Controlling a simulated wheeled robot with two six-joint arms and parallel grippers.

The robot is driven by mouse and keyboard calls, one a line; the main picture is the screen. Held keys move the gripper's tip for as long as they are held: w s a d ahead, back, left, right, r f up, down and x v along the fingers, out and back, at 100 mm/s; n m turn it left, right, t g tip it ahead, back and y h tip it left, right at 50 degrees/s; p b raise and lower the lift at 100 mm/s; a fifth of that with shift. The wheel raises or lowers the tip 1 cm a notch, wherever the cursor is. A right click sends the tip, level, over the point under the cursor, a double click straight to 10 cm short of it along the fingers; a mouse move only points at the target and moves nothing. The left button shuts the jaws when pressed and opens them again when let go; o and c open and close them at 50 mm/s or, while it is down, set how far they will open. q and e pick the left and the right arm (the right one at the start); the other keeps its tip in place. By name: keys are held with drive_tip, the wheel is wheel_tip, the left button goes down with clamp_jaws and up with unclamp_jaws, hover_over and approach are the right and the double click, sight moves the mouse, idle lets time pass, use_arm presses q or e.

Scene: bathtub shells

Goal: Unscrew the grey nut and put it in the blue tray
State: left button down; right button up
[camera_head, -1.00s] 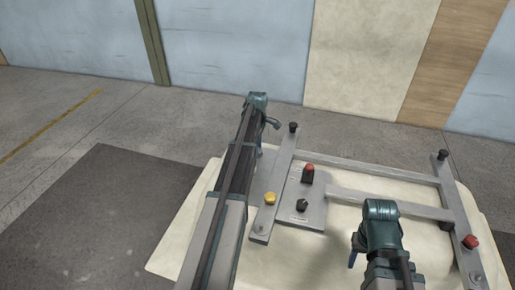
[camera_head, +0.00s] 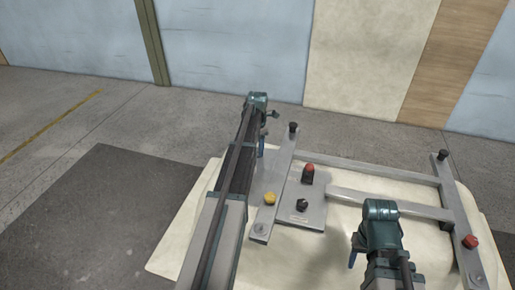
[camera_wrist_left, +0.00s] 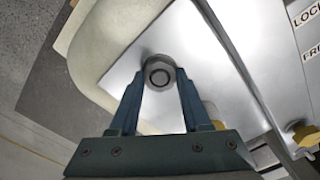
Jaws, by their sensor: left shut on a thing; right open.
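The grey nut (camera_wrist_left: 159,76) sits on a metal plate in the left wrist view, a round dark ring showing at its centre. My left gripper (camera_wrist_left: 160,88) is shut on it, one blue finger on each side. In the head view my left arm hides the nut. My right gripper (camera_head: 352,256) is low on the right over the pale bench, mostly hidden by its own wrist; it is open. No blue tray shows in either view.
The metal frame (camera_head: 385,170) carries black knobs and red knobs (camera_head: 471,241). A yellow knob (camera_head: 270,198) stands close beside my left arm. The plate with LOCK and FREE labels (camera_wrist_left: 306,15) is near. The pale bench cover (camera_head: 180,245) is bare at left.

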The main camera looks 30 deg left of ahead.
use_arm(q)
drive_tip(key=n, duration=0.2)
drive_tip(key=shift+n, duration=0.4)
drive_tip(key=shift+c, duration=1.4)
unclamp_jaws()
drive_tip(key=shift+c, duration=0.8)
